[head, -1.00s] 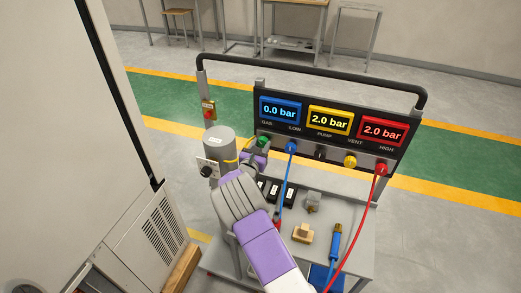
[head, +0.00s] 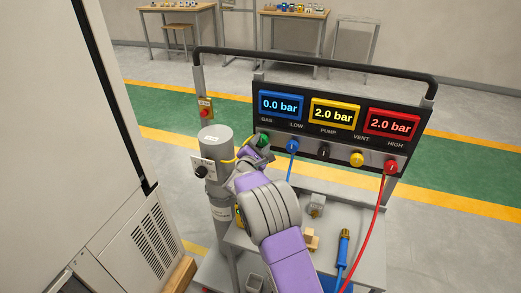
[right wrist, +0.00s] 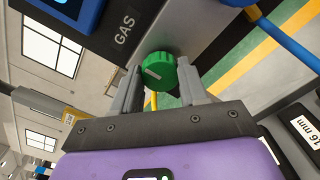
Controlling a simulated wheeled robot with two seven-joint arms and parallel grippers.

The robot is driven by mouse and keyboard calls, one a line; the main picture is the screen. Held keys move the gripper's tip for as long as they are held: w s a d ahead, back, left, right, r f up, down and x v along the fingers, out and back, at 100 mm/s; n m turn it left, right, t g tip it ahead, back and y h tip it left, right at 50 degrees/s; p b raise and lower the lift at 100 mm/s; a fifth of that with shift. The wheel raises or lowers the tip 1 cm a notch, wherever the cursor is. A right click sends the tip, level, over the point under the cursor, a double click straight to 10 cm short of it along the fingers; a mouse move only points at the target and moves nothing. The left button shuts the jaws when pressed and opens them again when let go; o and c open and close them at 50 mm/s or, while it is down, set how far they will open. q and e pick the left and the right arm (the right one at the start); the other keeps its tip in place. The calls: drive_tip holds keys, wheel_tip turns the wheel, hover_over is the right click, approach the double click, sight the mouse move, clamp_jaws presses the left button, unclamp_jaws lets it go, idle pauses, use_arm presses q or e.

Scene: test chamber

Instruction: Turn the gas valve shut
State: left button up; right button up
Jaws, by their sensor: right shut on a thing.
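The gas valve is a round green knob (head: 262,139) under the GAS label, at the left end of the panel (head: 325,151). In the right wrist view the green knob (right wrist: 159,71) shows a pale mark on its face, lying aslant in the picture. My right gripper (right wrist: 160,82) is shut on the knob, one grey finger on each side. In the head view my right gripper (head: 260,147) reaches up to the knob from below and partly hides it. My left gripper is not in view.
The blue display (head: 281,105) reads 0.0 bar; the yellow (head: 334,115) and red (head: 390,125) ones read 2.0 bar. A grey cylinder (head: 217,148) stands left of my gripper. Blue and red hoses hang from the panel. A large cabinet (head: 65,150) fills the left.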

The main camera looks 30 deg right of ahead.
drive_tip(key=shift+m, duration=0.3)
drive_tip(key=o, duration=1.1)
drive_tip(key=shift+c, duration=0.2)
drive_tip(key=p+v, duration=0.1)
drive_tip(key=v, duration=0.6)
drive_tip(key=shift+s+a, duration=0.2)
drive_tip(key=shift+a, duration=0.05)
